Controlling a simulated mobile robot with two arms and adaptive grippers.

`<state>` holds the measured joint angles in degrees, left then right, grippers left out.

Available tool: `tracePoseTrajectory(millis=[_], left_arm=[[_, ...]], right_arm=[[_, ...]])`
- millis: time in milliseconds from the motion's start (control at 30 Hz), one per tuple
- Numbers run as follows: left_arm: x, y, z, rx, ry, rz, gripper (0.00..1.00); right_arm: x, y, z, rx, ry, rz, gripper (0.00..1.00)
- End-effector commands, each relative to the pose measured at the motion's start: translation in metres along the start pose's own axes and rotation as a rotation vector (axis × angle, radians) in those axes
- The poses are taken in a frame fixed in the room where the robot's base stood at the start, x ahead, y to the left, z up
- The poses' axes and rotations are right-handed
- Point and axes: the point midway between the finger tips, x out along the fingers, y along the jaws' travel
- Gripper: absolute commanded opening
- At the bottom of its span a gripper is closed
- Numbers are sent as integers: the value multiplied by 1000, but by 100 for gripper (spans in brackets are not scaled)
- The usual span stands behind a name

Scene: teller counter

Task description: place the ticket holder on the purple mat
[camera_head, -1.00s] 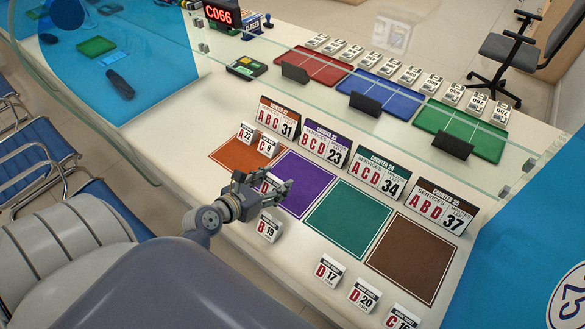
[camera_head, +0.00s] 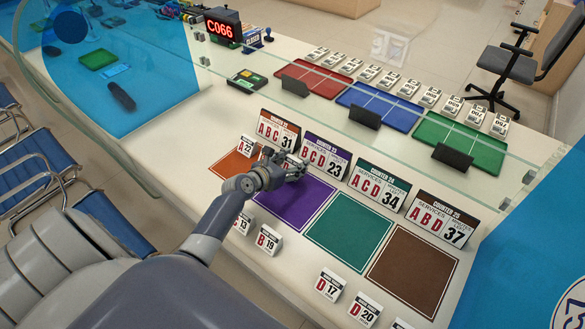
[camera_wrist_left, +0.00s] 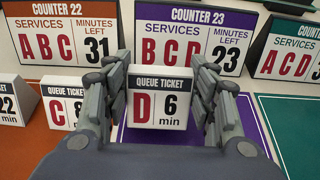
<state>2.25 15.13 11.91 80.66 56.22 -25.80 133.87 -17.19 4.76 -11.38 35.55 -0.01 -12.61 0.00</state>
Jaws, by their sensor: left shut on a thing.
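In the left wrist view the ticket holder (camera_wrist_left: 158,103) reads "QUEUE TICKET D 6 min" and is upright between the two fingers. It is over the far part of the purple mat (camera_head: 288,206), just in front of the COUNTER 23 sign (camera_head: 326,158). The mat also shows beside the right finger in the left wrist view (camera_wrist_left: 252,118). I cannot tell whether the holder's base touches the mat. My right gripper is not in view.
Ticket holders A 22 (camera_head: 246,147) and C 8 (camera_wrist_left: 63,106) stand on the orange mat (camera_head: 232,166), left of the gripper. Green (camera_head: 347,231) and brown (camera_head: 412,270) mats are bare. Holders B 19 (camera_head: 268,240) and D 17 (camera_head: 329,285) stand along the near edge.

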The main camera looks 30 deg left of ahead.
Motion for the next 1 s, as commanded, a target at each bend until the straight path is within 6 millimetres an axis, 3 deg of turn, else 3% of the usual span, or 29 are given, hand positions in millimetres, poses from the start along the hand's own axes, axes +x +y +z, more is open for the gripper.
tracePoseTrajectory(millis=[100, 533, 567, 633, 1000], left_arm=[[6, 0, -17, 2, 2, 0, 28], [9, 0, -23, -1, 1, 0, 28], [8, 0, -22, 0, 1, 0, 57], [8, 0, -22, 0, 1, 0, 73], [7, 0, -20, 0, 1, 0, 73]], right_arm=[[8, -1, 1, -1, 0, -1, 73], [11, -7, 0, 0, 1, -8, 73], [10, -7, 0, 0, 1, -8, 73], [10, -7, 0, 0, 1, -8, 73], [9, -4, 0, 0, 1, -5, 73]])
